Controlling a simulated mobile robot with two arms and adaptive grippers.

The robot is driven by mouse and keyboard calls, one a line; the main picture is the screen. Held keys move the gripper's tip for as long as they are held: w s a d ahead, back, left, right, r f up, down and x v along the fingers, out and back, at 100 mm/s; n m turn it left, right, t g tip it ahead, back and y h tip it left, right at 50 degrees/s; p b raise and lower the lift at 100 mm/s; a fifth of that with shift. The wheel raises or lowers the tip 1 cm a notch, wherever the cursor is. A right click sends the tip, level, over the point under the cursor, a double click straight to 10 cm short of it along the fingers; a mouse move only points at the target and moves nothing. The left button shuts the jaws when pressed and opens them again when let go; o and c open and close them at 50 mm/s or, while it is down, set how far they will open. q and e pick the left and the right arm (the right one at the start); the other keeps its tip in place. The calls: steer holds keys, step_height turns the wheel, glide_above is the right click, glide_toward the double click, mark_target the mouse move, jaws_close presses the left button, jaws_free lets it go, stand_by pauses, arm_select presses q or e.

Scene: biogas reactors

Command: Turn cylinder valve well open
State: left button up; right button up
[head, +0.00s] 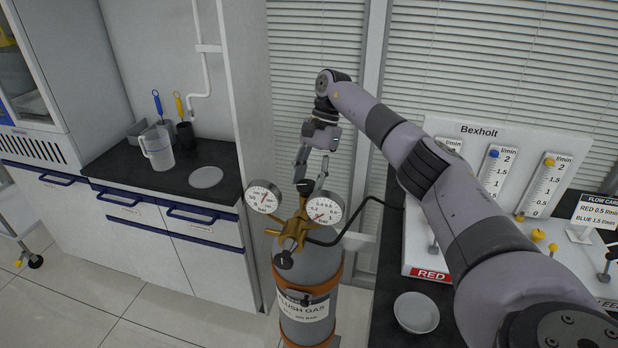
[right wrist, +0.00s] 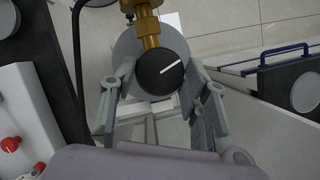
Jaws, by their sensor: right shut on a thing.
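The grey gas cylinder (head: 318,258) with a "flush gas" label stands upright between the benches. A brass regulator (head: 295,228) with two round gauges (head: 263,197) (head: 324,210) sits on its top. The black round cylinder valve knob (right wrist: 160,70) has a white line, slanting up to the right in the right wrist view. My right gripper (head: 308,187) reaches down from above, and its fingers are shut on the knob from both sides. In the head view the fingers partly hide the knob. My left gripper is not in view.
A second black knob (head: 284,260) is on the regulator's front. A black hose (head: 352,222) runs right to the flow-meter panel (head: 505,165). An orange band (head: 309,291) surrounds the cylinder.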

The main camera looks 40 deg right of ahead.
steer(key=o, duration=1.2)
steer(key=shift+c, duration=0.2)
steer(key=shift+w+d+r, duration=0.1)
steer(key=shift+r, duration=0.2)
steer(key=v, duration=0.6)
steer(key=shift+d+r, duration=0.2)
steer(key=shift+r, duration=0.2)
